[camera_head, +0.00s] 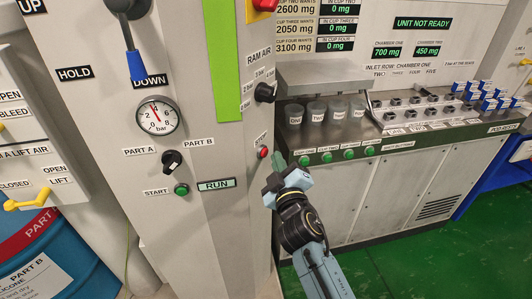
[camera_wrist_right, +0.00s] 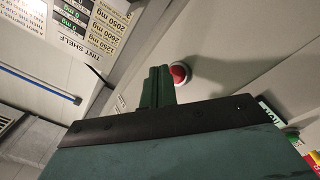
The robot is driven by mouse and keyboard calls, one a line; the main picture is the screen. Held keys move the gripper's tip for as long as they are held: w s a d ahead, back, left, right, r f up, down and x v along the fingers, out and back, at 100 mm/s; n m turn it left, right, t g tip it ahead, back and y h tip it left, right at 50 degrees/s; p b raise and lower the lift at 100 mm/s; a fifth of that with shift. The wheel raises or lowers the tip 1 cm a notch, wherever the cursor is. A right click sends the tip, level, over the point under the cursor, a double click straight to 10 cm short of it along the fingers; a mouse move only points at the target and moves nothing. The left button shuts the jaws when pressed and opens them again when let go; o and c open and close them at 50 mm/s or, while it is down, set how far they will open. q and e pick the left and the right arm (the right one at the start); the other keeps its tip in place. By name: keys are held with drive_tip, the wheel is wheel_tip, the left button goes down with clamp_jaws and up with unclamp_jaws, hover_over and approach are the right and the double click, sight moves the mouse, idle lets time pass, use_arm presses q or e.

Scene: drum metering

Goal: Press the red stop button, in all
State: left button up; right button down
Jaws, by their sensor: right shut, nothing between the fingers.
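The red stop button (camera_head: 262,153) is a small red knob on the grey machine column, under a STOP label near the column's right edge. In the right wrist view it shows as a red dome in a pale ring (camera_wrist_right: 180,74). My right gripper (camera_head: 279,161) is shut and empty, its tip just right of the button in the head view. In the right wrist view the closed green fingers (camera_wrist_right: 159,86) are close beside the button. I cannot tell whether they touch it. My left gripper is in neither view.
A green START button (camera_head: 181,190) and a RUN display (camera_head: 216,185) sit lower left on the column. A black knob (camera_head: 265,92) juts out above. At right, a metal counter holds several cups (camera_head: 314,112) and green cup buttons (camera_head: 348,154).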

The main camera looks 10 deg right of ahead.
drive_tip(key=shift+w+a, duration=0.3)
drive_tip(key=shift+w+a+b, duration=0.25)
drive_tip(key=shift+a+b, duration=0.05)
drive_tip(key=shift+b, duration=0.15)
idle(0.8)
idle(0.4)
drive_tip(key=shift+s+d+p, duration=0.4)
drive_tip(key=shift+s+d, duration=0.15)
drive_tip(key=shift+d, duration=0.05)
drive_tip(key=s+d+p, duration=0.2)
drive_tip(key=s+d, duration=0.1)
drive_tip(key=shift+s+d, duration=0.2)
drive_tip(key=shift+d, duration=0.1)
idle(0.8)
